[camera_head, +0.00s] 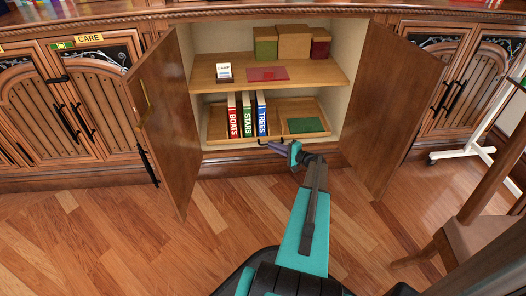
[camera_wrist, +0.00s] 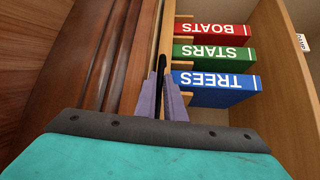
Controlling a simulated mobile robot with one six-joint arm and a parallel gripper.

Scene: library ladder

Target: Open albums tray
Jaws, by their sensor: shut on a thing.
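The albums tray (camera_head: 220,143) is a light wooden tray low in the open cabinet. It holds a red BOATS book (camera_head: 233,117), a green STARS book (camera_head: 247,115) and a blue TREES book (camera_head: 261,113), all upright at its left and middle. A flat green item (camera_head: 305,125) lies at its right. My gripper (camera_head: 276,147) is at the tray's front, shut on its dark handle (camera_wrist: 160,64). In the wrist view, the purple fingers (camera_wrist: 162,92) close around the handle, with the books beside them to the right. The fingers hide part of the handle.
Two cabinet doors, left (camera_head: 165,120) and right (camera_head: 380,100), stand open on either side of the tray. The upper shelf (camera_head: 215,84) carries boxes, a small card and a flat red item. A chair (camera_head: 470,225) stands at right. The floor before the cabinet is mostly clear.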

